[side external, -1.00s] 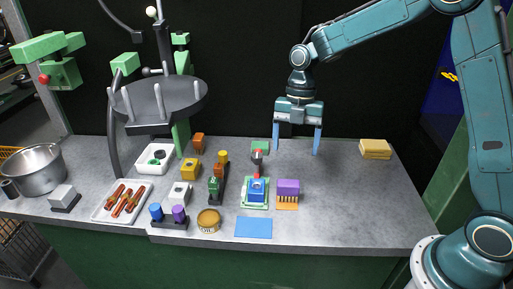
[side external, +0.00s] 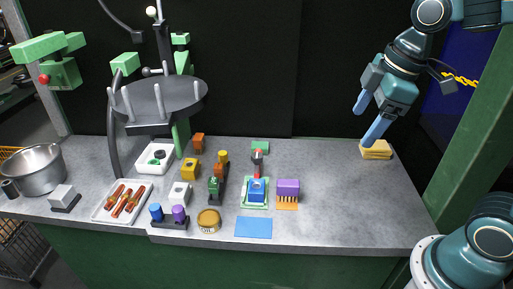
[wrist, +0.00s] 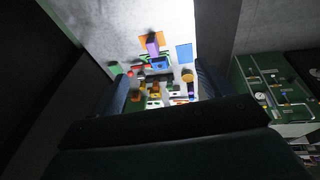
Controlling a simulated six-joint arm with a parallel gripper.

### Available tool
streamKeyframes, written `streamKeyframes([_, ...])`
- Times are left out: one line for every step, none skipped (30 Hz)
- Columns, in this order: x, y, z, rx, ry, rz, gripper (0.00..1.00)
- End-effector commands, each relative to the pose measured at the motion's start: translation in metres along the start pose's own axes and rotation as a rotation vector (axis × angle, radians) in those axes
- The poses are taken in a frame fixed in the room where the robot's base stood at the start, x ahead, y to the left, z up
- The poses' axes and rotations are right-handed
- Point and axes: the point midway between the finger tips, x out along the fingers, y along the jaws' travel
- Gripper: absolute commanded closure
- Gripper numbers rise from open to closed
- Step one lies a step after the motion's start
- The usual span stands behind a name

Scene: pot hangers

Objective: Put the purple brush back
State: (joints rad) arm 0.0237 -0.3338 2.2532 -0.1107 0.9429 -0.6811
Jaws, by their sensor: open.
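The purple brush (side external: 288,188) stands on the bench with its purple block up and its orange bristles down, just right of the blue block on the green-edged pad. It also shows in the wrist view as a purple block (wrist: 153,40) by an orange patch. My gripper (side external: 367,121) is open and empty, tilted, high at the right side of the bench. Its blue fingers are in front of and above the yellow sponge stack (side external: 376,149), well apart from the brush. In the wrist view both fingers (wrist: 165,92) are spread, with bench objects seen far off between them.
A blue mat (side external: 254,227) lies in front of the brush. A blue block (side external: 257,190) and a tin (side external: 209,220) stand left of it. A dark round rack (side external: 160,98) rises over the left side. The bench right of the brush is clear.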

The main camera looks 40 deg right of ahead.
Motion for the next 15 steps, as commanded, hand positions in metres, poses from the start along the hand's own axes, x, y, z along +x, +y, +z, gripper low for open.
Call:
streamKeyframes([-0.006, -0.006, 0.007, 0.063, 0.016, 0.021, 0.22])
streamKeyframes([-0.008, -0.009, 0.011, 0.106, 0.023, 0.030, 0.22])
streamKeyframes([-0.011, -0.013, 0.016, 0.163, 0.035, 0.044, 0.22])
streamKeyframes([-0.013, -0.016, 0.020, 0.206, 0.043, 0.053, 0.22])
streamKeyframes([-0.015, -0.018, 0.024, 0.249, 0.053, 0.063, 0.22])
streamKeyframes([-0.017, -0.022, 0.030, 0.306, 0.065, 0.074, 0.22])
streamKeyframes([-0.019, -0.025, 0.034, 0.348, 0.076, 0.082, 0.22])
streamKeyframes([-0.020, -0.028, 0.038, 0.391, 0.086, 0.090, 0.22])
streamKeyframes([-0.022, -0.031, 0.043, 0.444, 0.100, 0.100, 0.22])
streamKeyframes([-0.022, -0.034, 0.046, 0.483, 0.110, 0.105, 0.22])
streamKeyframes([-0.023, -0.036, 0.050, 0.519, 0.121, 0.111, 0.22])
streamKeyframes([-0.024, -0.039, 0.054, 0.564, 0.133, 0.117, 0.22])
streamKeyframes([-0.024, -0.040, 0.057, 0.594, 0.142, 0.121, 0.22])
streamKeyframes([-0.025, -0.042, 0.059, 0.622, 0.150, 0.125, 0.22])
streamKeyframes([-0.025, -0.044, 0.062, 0.655, 0.159, 0.128, 0.22])
